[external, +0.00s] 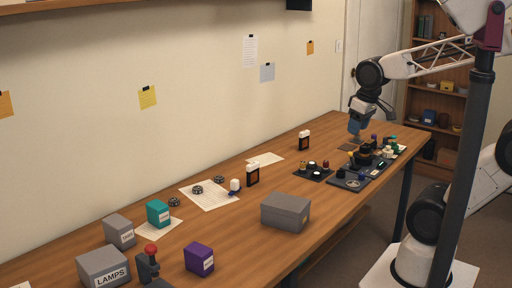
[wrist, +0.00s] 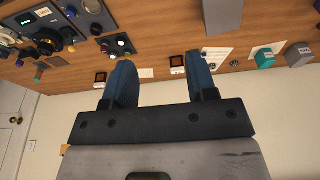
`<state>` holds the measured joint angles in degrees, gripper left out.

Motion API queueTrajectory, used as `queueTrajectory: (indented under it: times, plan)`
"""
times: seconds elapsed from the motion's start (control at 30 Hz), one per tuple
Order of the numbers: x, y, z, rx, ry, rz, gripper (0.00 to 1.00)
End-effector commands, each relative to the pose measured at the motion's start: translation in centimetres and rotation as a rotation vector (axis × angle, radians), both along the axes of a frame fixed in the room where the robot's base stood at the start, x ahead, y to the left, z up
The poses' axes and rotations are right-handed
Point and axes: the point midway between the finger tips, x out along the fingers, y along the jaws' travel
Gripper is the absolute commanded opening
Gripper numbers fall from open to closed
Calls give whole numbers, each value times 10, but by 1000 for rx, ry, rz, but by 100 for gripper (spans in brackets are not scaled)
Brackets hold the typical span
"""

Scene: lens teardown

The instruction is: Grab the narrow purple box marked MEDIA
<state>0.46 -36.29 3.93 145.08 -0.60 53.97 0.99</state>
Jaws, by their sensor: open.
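The narrow purple box (external: 199,259) stands upright near the front edge of the table, at the lower left of the external view. It has a small white label that is too small to read. My gripper (external: 356,127) is over the far right end of the table, a long way from the purple box. In the wrist view my gripper (wrist: 161,80) shows two blue fingers spread apart, with nothing held between them.
A grey box marked LAMPS (external: 104,268), a red-topped lever (external: 150,262), a teal box (external: 158,213) and a smaller grey box (external: 119,231) stand around the purple box. A wide grey box (external: 286,211) sits mid-table. Dark panels with knobs (external: 364,165) lie below my gripper.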

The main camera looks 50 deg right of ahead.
Motion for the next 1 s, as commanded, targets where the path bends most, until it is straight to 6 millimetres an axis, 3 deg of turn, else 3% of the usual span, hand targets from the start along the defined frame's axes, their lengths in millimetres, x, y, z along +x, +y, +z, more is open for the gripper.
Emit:
queueTrajectory:
  times: [0.03, 0.3, 0.67, 0.87, 1.0]
  plan:
    - [0, 0, 0, 0, 0, 0, 60]
    - [0, 0, 0, 0, 0, 0, 100]
    - [4, 4, -2, 18, 11, -5, 100]
    - [18, 26, -11, 104, 59, -38, 100]
    - [36, 52, -22, 203, 119, -81, 100]
